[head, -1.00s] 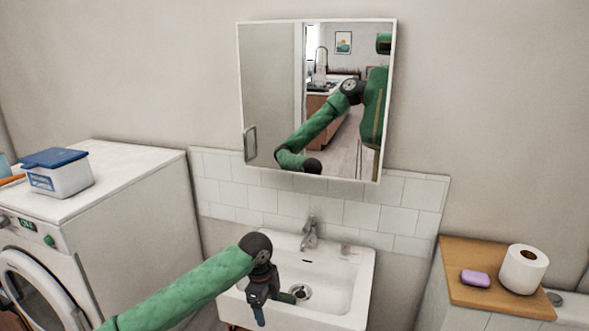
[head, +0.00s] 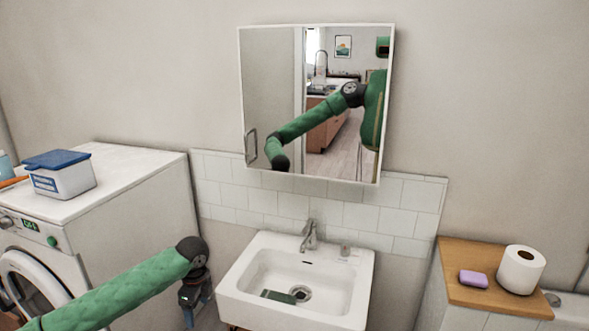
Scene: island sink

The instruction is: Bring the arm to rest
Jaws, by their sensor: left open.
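My left arm comes in from the lower left, covered in green. Its gripper (head: 195,305) hangs downward in the gap between the washing machine and the sink, to the left of the sink's basin. It is open, and I see nothing between its fingers. The gripper's lower end is small and partly hard to make out. My right gripper is not in view. My green arm also shows as a reflection in the wall mirror (head: 272,90).
A white sink (head: 345,310) holds a dark green block (head: 279,296) beside its drain. A washing machine (head: 150,185) carries a blue-lidded box (head: 62,180). A wooden top (head: 460,250) at right bears purple soap (head: 473,278) and a paper roll (head: 521,269).

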